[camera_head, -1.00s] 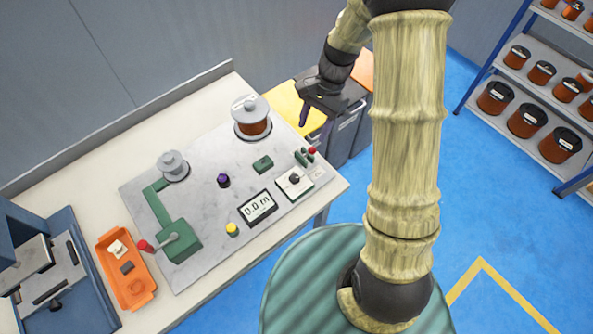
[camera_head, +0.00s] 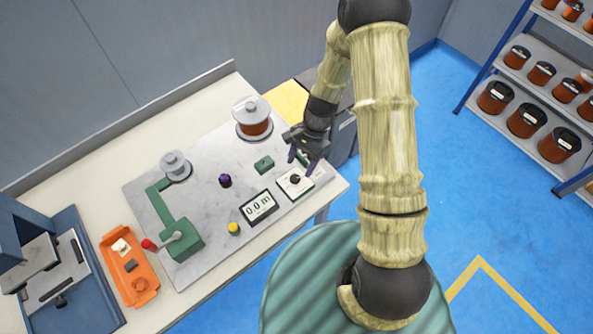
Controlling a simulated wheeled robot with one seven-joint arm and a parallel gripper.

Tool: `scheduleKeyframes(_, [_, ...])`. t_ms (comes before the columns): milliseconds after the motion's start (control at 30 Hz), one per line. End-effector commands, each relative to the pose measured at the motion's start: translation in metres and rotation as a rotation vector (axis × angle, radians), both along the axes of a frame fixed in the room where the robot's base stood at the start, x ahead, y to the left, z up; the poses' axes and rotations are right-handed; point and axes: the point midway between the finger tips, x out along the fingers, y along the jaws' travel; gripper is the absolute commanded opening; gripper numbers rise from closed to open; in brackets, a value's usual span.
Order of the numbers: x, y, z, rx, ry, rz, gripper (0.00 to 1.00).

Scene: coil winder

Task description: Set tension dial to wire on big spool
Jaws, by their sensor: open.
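The tension dial (camera_head: 295,180) is a black knob on a white square plate at the right end of the grey machine plate (camera_head: 215,205). The big spool (camera_head: 252,118) stands upright at the back of the plate, with copper-brown wire and a grey top flange. Its label is too small to read. My gripper (camera_head: 302,165) is open and empty, pointing down just behind and above the dial.
A display (camera_head: 258,207) reading 0.0 m, a yellow button (camera_head: 233,228), a purple-black knob (camera_head: 225,181) and a green block (camera_head: 264,164) surround the dial. A crank with red handle (camera_head: 149,244), an orange tray (camera_head: 128,265) and a small spool (camera_head: 175,165) lie left.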

Motion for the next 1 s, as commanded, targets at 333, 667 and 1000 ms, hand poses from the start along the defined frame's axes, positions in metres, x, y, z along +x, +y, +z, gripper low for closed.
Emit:
scheduleKeyframes(333, [-0.012,0.012,-0.039,0.000,0.002,-0.001,0.52])
scheduleKeyframes(667, [-0.012,0.012,-0.042,0.000,0.000,-0.001,0.52])
scheduleKeyframes(1000, [-0.012,0.012,-0.042,-0.001,0.001,0.000,0.08])
